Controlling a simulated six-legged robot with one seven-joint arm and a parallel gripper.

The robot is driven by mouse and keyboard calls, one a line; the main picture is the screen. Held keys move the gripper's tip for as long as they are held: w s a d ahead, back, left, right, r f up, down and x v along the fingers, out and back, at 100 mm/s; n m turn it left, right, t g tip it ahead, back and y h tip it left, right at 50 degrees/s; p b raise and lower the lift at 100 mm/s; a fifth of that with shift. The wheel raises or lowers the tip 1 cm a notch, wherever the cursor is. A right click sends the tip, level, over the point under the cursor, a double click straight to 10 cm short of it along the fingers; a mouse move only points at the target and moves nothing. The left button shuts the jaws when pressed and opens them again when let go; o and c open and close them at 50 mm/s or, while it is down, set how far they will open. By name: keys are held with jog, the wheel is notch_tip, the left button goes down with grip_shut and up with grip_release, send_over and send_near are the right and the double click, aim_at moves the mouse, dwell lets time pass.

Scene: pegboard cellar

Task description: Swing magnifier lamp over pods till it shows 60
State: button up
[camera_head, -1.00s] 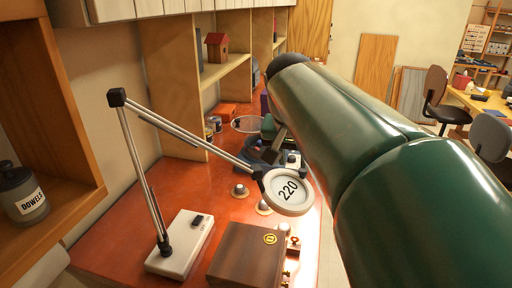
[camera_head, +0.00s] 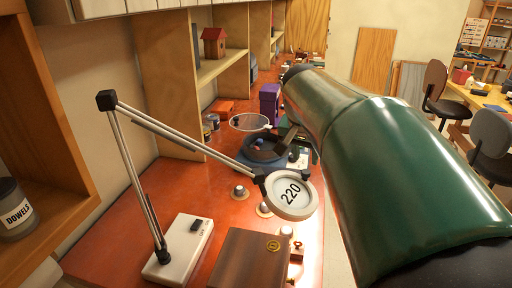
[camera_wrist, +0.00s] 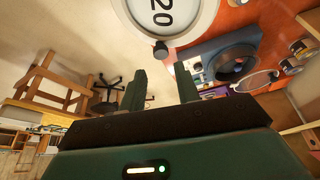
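The magnifier lamp has a white base (camera_head: 182,248), a jointed double-rod arm (camera_head: 140,190) and a round pale head (camera_head: 290,194) whose lens reads 220. In the wrist view the lamp head (camera_wrist: 165,18) is at the top, cut off by the frame, with 20 readable. Small silver domed pieces, perhaps the pods, stand on the red bench: one (camera_head: 240,191) left of the head, one (camera_head: 264,209) beside it, another (camera_head: 287,231) below it. My gripper (camera_wrist: 160,72) is open and empty, apart from the lamp head. In the head view my green arm partly hides it.
A brown wooden box (camera_head: 250,262) sits right of the lamp base. Behind the head are a blue piece with a dark ring (camera_head: 262,148), a clear round lens (camera_head: 250,122), a purple box (camera_head: 269,100) and jars (camera_head: 213,122). Shelves line the left wall.

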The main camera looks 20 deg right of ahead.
aim_at(305, 172)
jog(key=x, duration=0.6)
jog(key=shift+w+d+f, duration=0.15)
jog(key=shift+f, duration=0.2)
jog(key=shift+c, duration=0.4)
jog(key=shift+w, duration=0.1)
grip_shut()
